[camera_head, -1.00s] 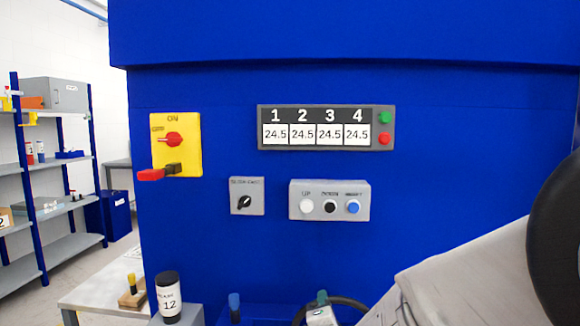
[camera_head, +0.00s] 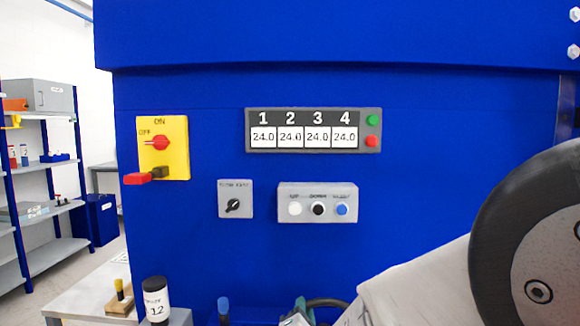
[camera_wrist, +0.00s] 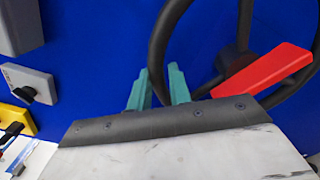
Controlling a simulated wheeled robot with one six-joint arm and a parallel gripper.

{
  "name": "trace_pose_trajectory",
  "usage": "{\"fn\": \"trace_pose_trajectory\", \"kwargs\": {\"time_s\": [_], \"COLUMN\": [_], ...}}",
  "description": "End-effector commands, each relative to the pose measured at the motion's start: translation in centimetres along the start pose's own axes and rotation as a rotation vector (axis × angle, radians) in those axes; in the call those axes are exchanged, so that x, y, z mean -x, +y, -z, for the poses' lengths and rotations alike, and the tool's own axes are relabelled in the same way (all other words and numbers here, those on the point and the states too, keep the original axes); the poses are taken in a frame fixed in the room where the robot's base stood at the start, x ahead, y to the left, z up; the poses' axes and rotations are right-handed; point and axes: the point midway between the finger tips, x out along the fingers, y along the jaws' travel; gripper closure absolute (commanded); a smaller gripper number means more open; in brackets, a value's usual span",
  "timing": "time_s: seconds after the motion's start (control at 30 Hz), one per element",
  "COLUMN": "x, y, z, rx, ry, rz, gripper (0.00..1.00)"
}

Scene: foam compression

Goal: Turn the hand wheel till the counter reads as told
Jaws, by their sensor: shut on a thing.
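The counter (camera_head: 314,130) on the blue machine front shows 24.0 under each of 1, 2, 3 and 4 in the head view. The black hand wheel (camera_wrist: 163,25) fills the upper middle of the wrist view, with a spoke and hub behind a red bar (camera_wrist: 262,72). My gripper (camera_wrist: 158,75) has its teal fingers either side of the wheel's rim and is shut on it. In the head view, a small part of the rim (camera_head: 326,302) shows at the bottom edge; the rest of the wheel is out of frame there.
A yellow switch plate (camera_head: 177,130) with a red knob is left of the counter. A grey button box (camera_head: 317,203) and a selector switch (camera_head: 235,198) sit below. A black-capped container (camera_head: 156,300) stands at lower left. My arm covers the lower right.

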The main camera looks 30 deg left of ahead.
Motion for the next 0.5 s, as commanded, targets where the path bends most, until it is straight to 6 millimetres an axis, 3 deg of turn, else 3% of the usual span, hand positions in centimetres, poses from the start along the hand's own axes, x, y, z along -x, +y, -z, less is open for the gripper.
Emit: {"fn": "trace_pose_trajectory", "kwargs": {"time_s": [0.03, 0.5], "x": [0.0, 0.0], "y": [1.3, 1.2], "z": [0.1, 2.2], "rx": [-0.006, 0.22], "ry": [-0.001, -0.003], "rz": [-0.026, -0.026], "gripper": [1.0, 1.0]}}
